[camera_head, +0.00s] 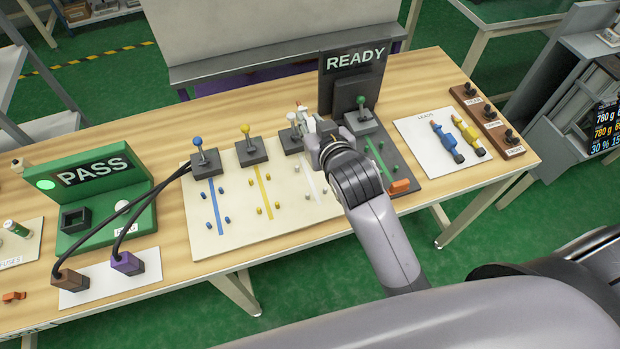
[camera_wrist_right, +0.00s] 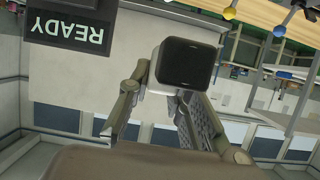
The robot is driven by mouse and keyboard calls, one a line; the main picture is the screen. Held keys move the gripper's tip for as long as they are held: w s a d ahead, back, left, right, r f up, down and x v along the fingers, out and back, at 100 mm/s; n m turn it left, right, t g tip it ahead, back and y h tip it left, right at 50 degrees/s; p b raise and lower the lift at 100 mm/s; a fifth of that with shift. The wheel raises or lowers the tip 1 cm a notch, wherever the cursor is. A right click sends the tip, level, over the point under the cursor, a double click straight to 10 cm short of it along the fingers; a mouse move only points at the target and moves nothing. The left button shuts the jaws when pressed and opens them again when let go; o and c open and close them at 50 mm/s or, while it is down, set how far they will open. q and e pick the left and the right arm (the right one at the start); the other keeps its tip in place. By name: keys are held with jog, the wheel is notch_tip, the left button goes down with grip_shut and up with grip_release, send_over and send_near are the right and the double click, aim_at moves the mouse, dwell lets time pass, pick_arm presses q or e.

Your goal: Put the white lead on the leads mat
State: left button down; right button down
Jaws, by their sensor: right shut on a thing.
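The leads mat (camera_head: 419,150) is a white sheet on the right part of the bench. A blue lead (camera_head: 447,142) and a yellow lead (camera_head: 468,135) lie on it, with bare room on its left side. My right gripper (camera_head: 311,126) is left of the mat, over the right part of the cream board. It is shut on the white lead, of which only small pale parts show among the fingers in the head view. In the right wrist view, a dark square end (camera_wrist_right: 187,62) of the held thing sticks out between the fingertips. My left gripper is not in view.
A black READY display (camera_head: 355,61) stands behind the gripper. Posts with a blue knob (camera_head: 198,142), yellow knob (camera_head: 245,128) and green knob (camera_head: 361,99) stand nearby. A brown rack (camera_head: 487,120) borders the mat's right. A green PASS tester (camera_head: 100,190) stands left.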

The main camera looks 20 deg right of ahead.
aim_at(311, 182)
notch_tip(311, 182, down, 20)
jog(key=shift+r, duration=0.2)
dwell(0.4)
jog(key=shift+f, duration=0.2)
jog(key=c, duration=1.5)
grip_release()
jog(key=shift+o, duration=0.2)
